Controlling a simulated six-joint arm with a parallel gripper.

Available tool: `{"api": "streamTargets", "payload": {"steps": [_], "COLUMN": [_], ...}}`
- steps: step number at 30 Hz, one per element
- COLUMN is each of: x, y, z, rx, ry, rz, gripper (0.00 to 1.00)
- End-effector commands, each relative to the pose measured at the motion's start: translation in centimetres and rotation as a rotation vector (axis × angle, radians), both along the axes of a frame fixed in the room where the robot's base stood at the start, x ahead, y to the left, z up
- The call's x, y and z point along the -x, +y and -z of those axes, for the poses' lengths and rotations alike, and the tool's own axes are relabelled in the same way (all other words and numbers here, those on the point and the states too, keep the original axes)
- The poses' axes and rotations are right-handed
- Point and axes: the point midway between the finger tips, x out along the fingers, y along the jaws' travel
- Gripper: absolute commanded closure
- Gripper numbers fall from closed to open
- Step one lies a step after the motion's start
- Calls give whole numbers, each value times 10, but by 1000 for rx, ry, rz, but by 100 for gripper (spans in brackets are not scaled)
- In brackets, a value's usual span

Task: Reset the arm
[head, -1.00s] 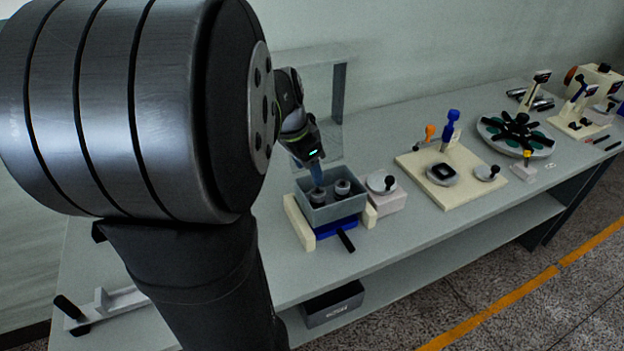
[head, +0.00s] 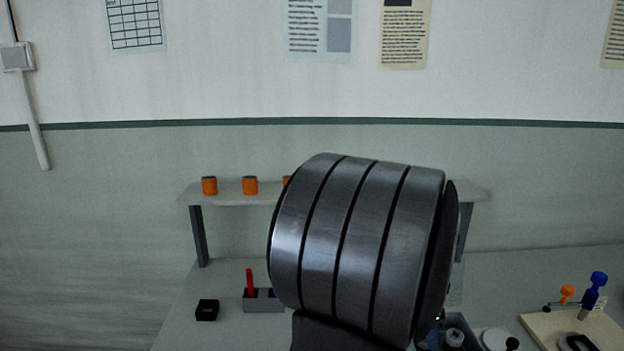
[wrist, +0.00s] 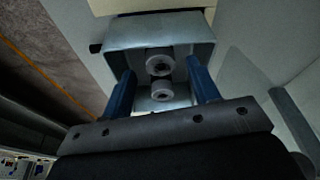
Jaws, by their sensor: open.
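My gripper (wrist: 161,72) shows in the wrist view with its two blue fingers spread apart and nothing held between them. The fingers point toward a grey bin (wrist: 122,35), which holds two grey spools, one (wrist: 159,63) behind the other (wrist: 162,92). The fingertips appear at or near the bin's opening; how deep they reach is hard to tell. In the head view my large arm joint hides most of the gripper, and only a corner of the bin (head: 470,330) and a spool (head: 455,337) show beside it.
A shelf (head: 235,199) with orange spools (head: 250,185) stands at the back of the bench. A black box (head: 207,310) and a grey holder (head: 263,302) with a red item sit left of my arm. A cream board (head: 545,325) with blue and orange knobs is at the right.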

Motion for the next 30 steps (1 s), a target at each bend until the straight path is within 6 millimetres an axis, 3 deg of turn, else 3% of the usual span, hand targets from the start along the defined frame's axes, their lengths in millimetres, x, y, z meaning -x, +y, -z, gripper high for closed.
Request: {"api": "streamTargets", "payload": {"steps": [8, 12, 16, 30], "x": [-2, -3, -3, -3], "y": [-13, -13, -13, -13], "z": [51, 25, 13, 8], "rx": [-1, 3, 1, 0], "ry": [3, -5, -1, 0], "rz": [1, 0, 1, 0], "gripper": [45, 45, 45, 45]}}
